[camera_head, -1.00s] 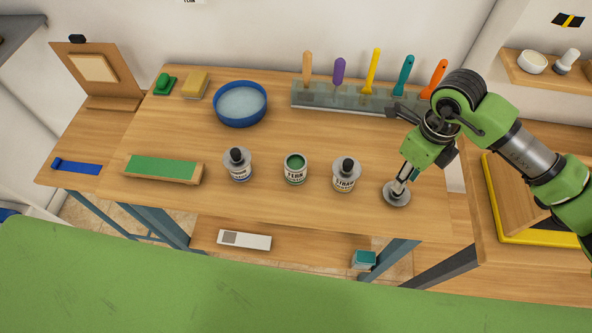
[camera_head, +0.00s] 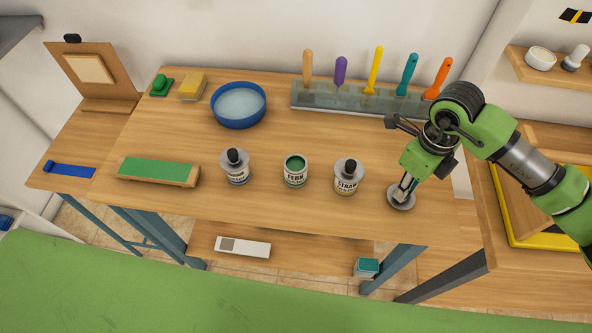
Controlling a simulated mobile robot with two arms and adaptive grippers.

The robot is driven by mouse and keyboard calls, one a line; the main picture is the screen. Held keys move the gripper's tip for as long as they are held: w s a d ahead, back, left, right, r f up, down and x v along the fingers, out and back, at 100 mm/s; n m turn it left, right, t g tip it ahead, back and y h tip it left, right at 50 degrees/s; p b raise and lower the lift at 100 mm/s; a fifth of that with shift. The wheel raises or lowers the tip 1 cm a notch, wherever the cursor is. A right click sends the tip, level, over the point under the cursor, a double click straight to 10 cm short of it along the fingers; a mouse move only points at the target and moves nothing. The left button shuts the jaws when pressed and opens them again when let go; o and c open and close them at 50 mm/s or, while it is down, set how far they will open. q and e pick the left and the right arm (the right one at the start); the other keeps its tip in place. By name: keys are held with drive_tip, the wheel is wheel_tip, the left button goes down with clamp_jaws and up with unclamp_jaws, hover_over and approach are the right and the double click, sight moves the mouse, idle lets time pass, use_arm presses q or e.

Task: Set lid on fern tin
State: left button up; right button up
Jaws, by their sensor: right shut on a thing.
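The fern tin (camera_head: 295,171) stands upright and open in the middle of the table, with green ink showing inside. A grey round lid (camera_head: 400,198) is at the right front of the table, right of the straw tin. My right gripper (camera_head: 404,190) points down and is shut on the lid's knob, which its fingers mostly hide. The lid is at or just above the table top; I cannot tell if they touch. My left gripper is not in view.
Two lidded tins flank the fern tin: one on the left (camera_head: 236,167) and the straw tin (camera_head: 347,177) between it and the lid. A blue bowl (camera_head: 238,105), a rack (camera_head: 345,97) of coloured tools and a green pad block (camera_head: 158,171) stand around. The front middle is clear.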

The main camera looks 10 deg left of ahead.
drive_tip(key=shift+c, duration=0.3)
clamp_jaws()
drive_tip(key=shift+r, duration=0.15)
drive_tip(key=shift+r+p, duration=1.35)
drive_tip(key=shift+r, duration=1)
